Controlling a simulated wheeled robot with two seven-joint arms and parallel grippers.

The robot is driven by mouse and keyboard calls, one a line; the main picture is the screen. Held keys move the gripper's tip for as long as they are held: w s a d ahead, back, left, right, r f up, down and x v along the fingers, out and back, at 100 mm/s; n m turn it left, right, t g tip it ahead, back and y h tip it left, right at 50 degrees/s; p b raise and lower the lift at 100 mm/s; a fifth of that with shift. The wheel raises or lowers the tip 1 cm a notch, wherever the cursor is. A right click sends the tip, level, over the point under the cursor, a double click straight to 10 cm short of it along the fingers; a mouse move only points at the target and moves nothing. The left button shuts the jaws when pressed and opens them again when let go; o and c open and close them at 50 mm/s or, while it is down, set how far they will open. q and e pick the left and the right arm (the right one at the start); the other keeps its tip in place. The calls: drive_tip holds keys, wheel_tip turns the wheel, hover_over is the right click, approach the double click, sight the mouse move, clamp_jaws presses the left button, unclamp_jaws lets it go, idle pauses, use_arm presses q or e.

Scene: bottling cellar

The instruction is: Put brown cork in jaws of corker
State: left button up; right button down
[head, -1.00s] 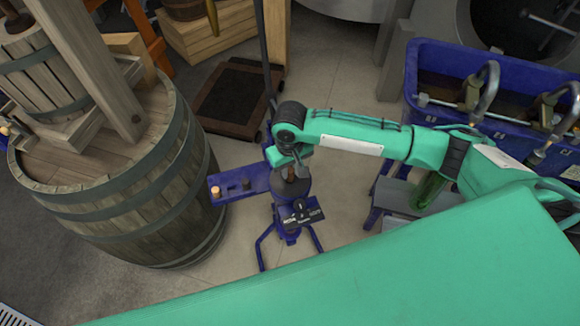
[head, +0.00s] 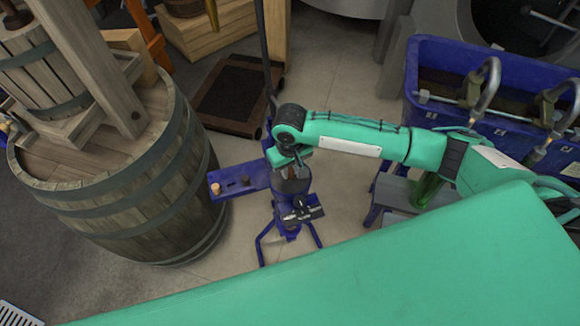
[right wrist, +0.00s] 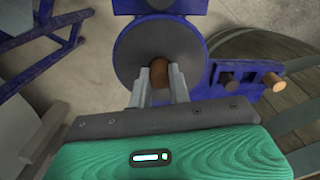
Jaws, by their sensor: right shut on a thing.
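The corker (head: 289,213) is a blue floor stand with a round dark-grey top plate. The plate (right wrist: 140,48) fills the upper middle of the right wrist view. My right gripper (right wrist: 160,83) is shut on the brown cork (right wrist: 159,72), with one finger on each side of it. The cork appears over the plate's middle, near its centre; I cannot tell whether it touches or has entered the jaws. In the head view the right gripper (head: 297,160) is right above the corker and hides much of that spot. My left gripper is not in view.
A large barrel (head: 120,200) stands to the left. A blue filler trough (head: 430,60) stands at the right, with a green bottle (head: 427,187) below.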

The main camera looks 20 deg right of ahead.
drive_tip(key=c, duration=1.2)
unclamp_jaws()
drive_tip(key=shift+c, duration=0.2)
wheel_tip(320, 180, up, 14)
drive_tip(key=b, duration=0.1)
drive_tip(key=shift+f, duration=0.1)
